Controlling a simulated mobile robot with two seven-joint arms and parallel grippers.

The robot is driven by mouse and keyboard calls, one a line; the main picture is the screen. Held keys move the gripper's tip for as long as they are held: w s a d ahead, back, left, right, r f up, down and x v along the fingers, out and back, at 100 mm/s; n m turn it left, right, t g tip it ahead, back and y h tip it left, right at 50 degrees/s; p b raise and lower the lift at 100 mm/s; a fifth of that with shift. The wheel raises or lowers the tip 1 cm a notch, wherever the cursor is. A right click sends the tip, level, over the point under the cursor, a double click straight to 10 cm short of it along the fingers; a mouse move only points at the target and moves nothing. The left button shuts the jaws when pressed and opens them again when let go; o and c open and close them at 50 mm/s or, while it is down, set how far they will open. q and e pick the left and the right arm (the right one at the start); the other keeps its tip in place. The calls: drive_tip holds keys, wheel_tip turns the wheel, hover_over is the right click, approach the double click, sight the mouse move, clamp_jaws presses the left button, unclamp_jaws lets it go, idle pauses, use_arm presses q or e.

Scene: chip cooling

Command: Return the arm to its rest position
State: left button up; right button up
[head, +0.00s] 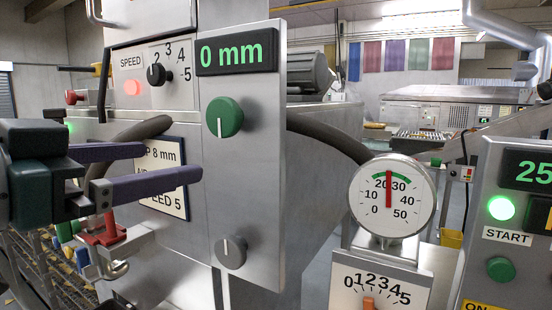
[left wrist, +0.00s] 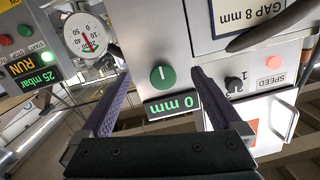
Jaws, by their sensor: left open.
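My left gripper (head: 172,164) comes in from the left. Its two purple fingers are apart with nothing between them, and they partly cover the sign reading 8 mm and speed 5 (head: 172,203). In the left wrist view the gripper (left wrist: 161,82) is also open, with the green knob (left wrist: 162,76) showing between the fingers. In the head view the green knob (head: 223,117) sits on a metal panel below a display reading 0 mm (head: 236,52). I see no contact between fingers and knob. My right gripper is not in view.
A black speed knob (head: 156,75) and lit red lamp (head: 132,88) are upper left. A grey knob (head: 232,253) sits low on the panel. A round gauge (head: 391,197) and a START panel (head: 510,235) stand right. A red-handled fitting (head: 104,230) is below the gripper.

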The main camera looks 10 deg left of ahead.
use_arm(q)
drive_tip(key=s+f+n+g+y, duration=0.4)
drive_tip(key=s+f+g, duration=0.7)
drive_tip(key=s+f, duration=0.9)
drive_tip(key=s+g+p, duration=0.2)
drive_tip(key=s, duration=0.1)
wheel_tip(320, 180, up, 12)
drive_tip(key=p, duration=1.2)
drive_tip(key=shift+w+d+r+m+t+y+p, duration=0.2)
drive_tip(key=shift+d+m+t+y+p, duration=0.1)
drive_tip(key=shift+y+p, duration=0.1)
